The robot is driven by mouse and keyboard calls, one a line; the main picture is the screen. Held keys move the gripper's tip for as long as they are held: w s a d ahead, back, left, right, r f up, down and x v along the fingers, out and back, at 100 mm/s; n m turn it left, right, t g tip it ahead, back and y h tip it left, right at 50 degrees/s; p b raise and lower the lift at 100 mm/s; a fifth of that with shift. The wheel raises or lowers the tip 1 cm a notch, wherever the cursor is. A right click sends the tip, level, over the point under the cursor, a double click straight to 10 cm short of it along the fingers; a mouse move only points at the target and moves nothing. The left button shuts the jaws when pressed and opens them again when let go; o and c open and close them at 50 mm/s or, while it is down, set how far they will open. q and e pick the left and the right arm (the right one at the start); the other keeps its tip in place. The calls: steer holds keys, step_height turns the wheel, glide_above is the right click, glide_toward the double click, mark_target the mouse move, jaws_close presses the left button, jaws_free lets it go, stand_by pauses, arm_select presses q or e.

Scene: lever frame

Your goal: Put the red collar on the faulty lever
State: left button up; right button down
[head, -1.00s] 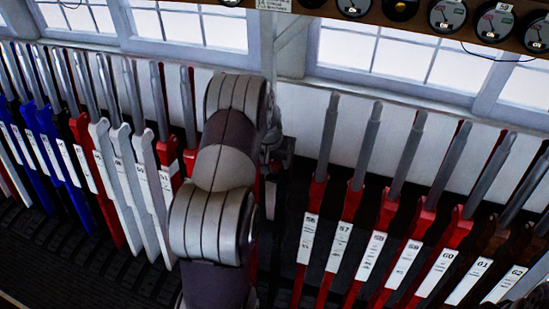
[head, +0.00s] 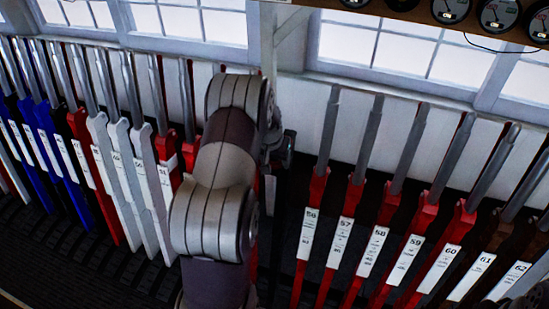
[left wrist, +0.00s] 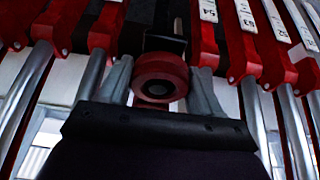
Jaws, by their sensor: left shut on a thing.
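In the left wrist view, a red collar (left wrist: 160,72) with a dark round hole sits between the two grey fingers of my left gripper (left wrist: 162,82), which is shut on it. In the head view, my own arm hides most of the left gripper (head: 284,147) and all of the collar. The gripper is at the row of levers, just left of lever 56 (head: 317,190). I cannot tell which lever is faulty. Nothing shows through the collar's hole. My right gripper is not in view.
Red levers with grey handles, numbered 56 to 60, stand right of my arm; brown levers 61 and 62 (head: 513,282) follow. White levers (head: 120,165) and blue levers (head: 48,135) stand to the left. Windows and a gauge shelf (head: 420,10) are behind.

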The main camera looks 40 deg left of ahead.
arm_select(q)
steer(key=shift+f, duration=0.15)
steer(key=o, duration=1)
steer(key=shift+o, duration=0.6)
steer(key=p+v, duration=0.5)
steer(key=v, duration=0.2)
steer(key=shift+r, duration=0.3)
steer(key=shift+p+v, duration=0.5)
steer(key=shift+v, duration=0.25)
steer(key=shift+s, duration=0.1)
